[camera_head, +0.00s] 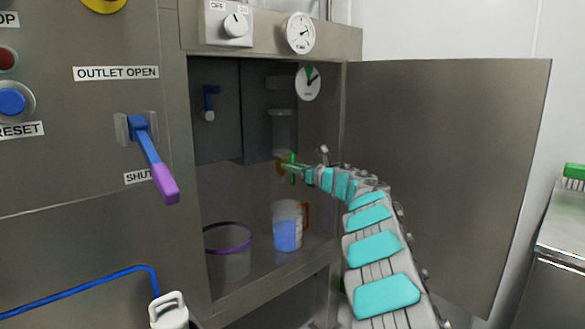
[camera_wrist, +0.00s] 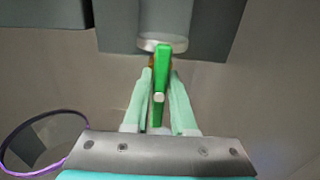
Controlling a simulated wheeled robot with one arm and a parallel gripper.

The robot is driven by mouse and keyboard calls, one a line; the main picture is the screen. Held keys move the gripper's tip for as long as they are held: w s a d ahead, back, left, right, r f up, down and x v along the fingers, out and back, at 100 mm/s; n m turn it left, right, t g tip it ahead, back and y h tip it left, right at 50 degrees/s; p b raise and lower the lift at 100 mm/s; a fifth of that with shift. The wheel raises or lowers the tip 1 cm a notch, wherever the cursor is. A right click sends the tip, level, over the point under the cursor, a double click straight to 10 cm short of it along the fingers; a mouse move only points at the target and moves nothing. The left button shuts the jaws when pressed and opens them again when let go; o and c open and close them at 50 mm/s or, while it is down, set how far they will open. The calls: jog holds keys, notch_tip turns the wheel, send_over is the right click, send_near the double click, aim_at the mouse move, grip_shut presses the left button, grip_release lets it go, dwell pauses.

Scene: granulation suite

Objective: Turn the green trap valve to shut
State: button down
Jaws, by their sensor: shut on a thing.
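The green trap valve handle (camera_wrist: 160,75) stands upright below a grey cylindrical fitting in the wrist view. In the head view the green handle (camera_head: 293,170) shows small at the tip of my arm, inside the open cabinet. My gripper (camera_wrist: 159,88) has its two pale green fingers on either side of the handle and is shut on it. In the head view my gripper (camera_head: 286,168) reaches in from the right. A brassy part shows just behind the handle. The clear trap vessel (camera_head: 283,130) hangs above it.
A jug with blue liquid (camera_head: 287,232) and a purple-rimmed bucket (camera_head: 228,250) stand on the cabinet floor below. The cabinet door (camera_head: 445,170) is open to the right, behind my arm. A purple-tipped outlet lever (camera_head: 155,165) sticks out at the left.

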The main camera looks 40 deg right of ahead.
jog(key=shift+m, duration=0.4)
jog(key=shift+r+m+p, duration=0.1)
jog(key=shift+m+p, duration=0.2)
jog(key=shift+p, duration=0.1)
jog(key=m+p, duration=0.2)
jog(key=m, duration=0.1)
jog(key=shift+d, duration=0.15)
jog(key=m+p, duration=0.2)
jog(key=m, duration=0.1)
jog(key=m+p, duration=0.1)
jog(key=shift+d+m, duration=0.25)
jog(key=shift+m, duration=0.15)
jog(key=m+p, duration=0.2)
jog(key=m, duration=0.2)
jog(key=f+m+p, duration=0.1)
jog(key=m+p, duration=0.2)
jog(key=m, duration=0.1)
jog(key=shift+d+f, duration=0.1)
jog(key=shift+d, duration=0.05)
jog(key=shift+m, duration=0.4)
